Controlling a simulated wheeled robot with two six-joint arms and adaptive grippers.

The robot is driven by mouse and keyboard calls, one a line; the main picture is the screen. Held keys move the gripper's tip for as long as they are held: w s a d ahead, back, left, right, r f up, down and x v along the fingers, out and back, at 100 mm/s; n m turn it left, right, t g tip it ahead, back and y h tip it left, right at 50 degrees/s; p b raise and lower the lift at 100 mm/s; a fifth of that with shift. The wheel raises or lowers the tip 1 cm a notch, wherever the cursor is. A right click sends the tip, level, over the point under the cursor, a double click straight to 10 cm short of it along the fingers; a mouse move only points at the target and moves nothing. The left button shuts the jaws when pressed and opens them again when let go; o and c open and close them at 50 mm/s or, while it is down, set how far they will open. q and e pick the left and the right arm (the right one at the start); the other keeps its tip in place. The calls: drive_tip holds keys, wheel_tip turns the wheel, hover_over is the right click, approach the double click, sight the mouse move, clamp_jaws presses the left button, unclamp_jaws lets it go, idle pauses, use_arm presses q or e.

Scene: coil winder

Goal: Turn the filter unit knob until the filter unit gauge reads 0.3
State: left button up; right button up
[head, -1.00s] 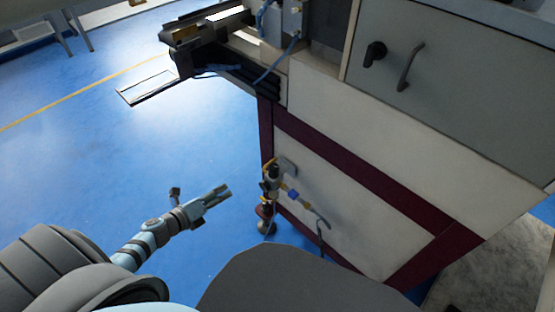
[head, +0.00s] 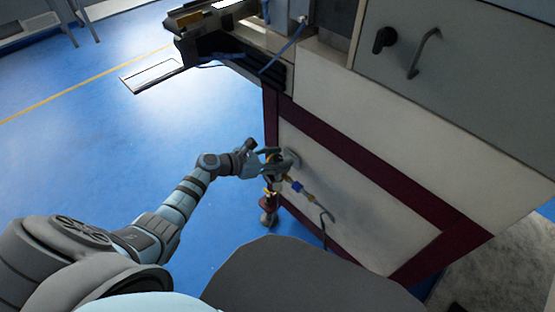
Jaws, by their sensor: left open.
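The filter unit (head: 272,188) is mounted low on the left edge of the machine's front panel, with yellow fittings and a blue connector (head: 297,187) on its right. My left gripper (head: 272,161) is open at the upper part of the filter unit, its fingers on either side of that part or just in front of it. Whether they touch it I cannot tell. The knob is hidden by the fingers, and the gauge (head: 291,159) shows only as a grey shape behind them; its reading is not legible. My right gripper is not in view.
The machine cabinet (head: 400,140) with white panels and dark red frame fills the right side. A hose (head: 325,222) hangs below the unit's right end. A dark rail with a flat plate (head: 152,75) juts out at upper left. Blue floor at left is free.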

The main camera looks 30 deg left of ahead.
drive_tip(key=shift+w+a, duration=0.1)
use_arm(q)
clamp_jaws()
drive_tip(key=shift+r+n+t+y+p, duration=0.25)
drive_tip(key=shift+n+y+p, duration=0.4)
drive_tip(key=shift+p, duration=0.35)
drive_tip(key=n+t+y+p, duration=0.1)
drive_tip(key=n+y+p, duration=0.1)
drive_tip(key=y+p, duration=0.1)
drive_tip(key=shift+n, duration=0.35)
drive_tip(key=shift+y, duration=0.25)
drive_tip(key=shift+f+n+t+y+p, duration=0.1)
drive_tip(key=shift+n+t+y+p, duration=0.15)
drive_tip(key=shift+n+y+p, duration=0.4)
drive_tip(key=shift+f+n+y, duration=0.1)
drive_tip(key=shift+n+y, duration=0.25)
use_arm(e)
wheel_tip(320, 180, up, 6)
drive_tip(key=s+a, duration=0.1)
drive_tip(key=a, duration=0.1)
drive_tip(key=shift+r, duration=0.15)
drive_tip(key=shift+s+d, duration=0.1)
use_arm(q)
unclamp_jaws()
